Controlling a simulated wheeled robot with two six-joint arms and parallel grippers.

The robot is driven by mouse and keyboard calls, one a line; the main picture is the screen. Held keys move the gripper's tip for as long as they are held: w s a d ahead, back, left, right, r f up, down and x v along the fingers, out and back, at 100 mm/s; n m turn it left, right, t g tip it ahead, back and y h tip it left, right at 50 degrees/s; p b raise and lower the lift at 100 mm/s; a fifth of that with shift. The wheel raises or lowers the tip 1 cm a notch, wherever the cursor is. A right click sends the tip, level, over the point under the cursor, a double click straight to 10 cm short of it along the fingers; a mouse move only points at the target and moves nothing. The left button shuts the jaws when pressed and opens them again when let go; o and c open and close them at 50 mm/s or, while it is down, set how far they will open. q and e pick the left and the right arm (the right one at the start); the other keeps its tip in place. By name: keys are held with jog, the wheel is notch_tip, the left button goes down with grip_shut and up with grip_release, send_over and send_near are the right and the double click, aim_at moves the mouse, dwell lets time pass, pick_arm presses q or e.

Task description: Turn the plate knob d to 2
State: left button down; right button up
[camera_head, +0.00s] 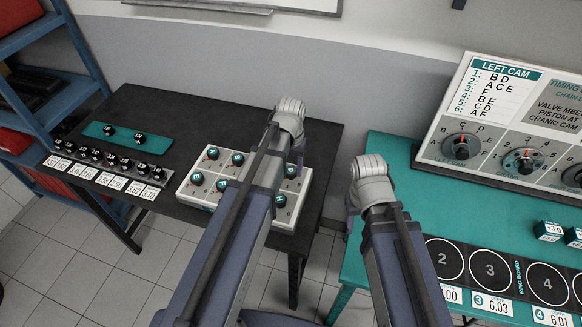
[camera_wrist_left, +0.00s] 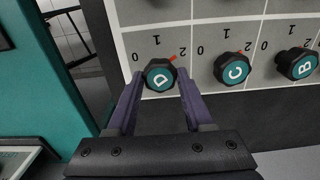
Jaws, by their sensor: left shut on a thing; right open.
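The white knob plate (camera_head: 240,177) lies on the dark table and carries teal-topped black knobs in two rows. In the left wrist view, knob D (camera_wrist_left: 160,75) sits between the two purple fingers of my left gripper (camera_wrist_left: 160,88), which is shut on it. Its red pointer is turned toward the printed 2. Knob C (camera_wrist_left: 234,69) and knob B (camera_wrist_left: 297,64) stand beside it, clear of the fingers. In the head view my left gripper (camera_head: 298,158) is at the plate's far right end, partly behind its arm. My right gripper (camera_head: 351,207) is open, mostly hidden behind its wrist.
A teal table (camera_head: 440,204) on the right holds a ring board (camera_head: 510,275) and a sloped LEFT CAM panel (camera_head: 505,115) with dials. A gap separates the tables.

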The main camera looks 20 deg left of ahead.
aim_at(292, 171)
pick_arm(q)
jog(key=shift+m, duration=0.3)
dwell(0.4)
jog(key=shift+c, duration=1.5)
grip_release()
notch_tip(292, 171, up, 8)
jog(key=p, duration=0.8)
jog(key=shift+s+d+f, duration=0.1)
jog(key=shift+f, duration=0.05)
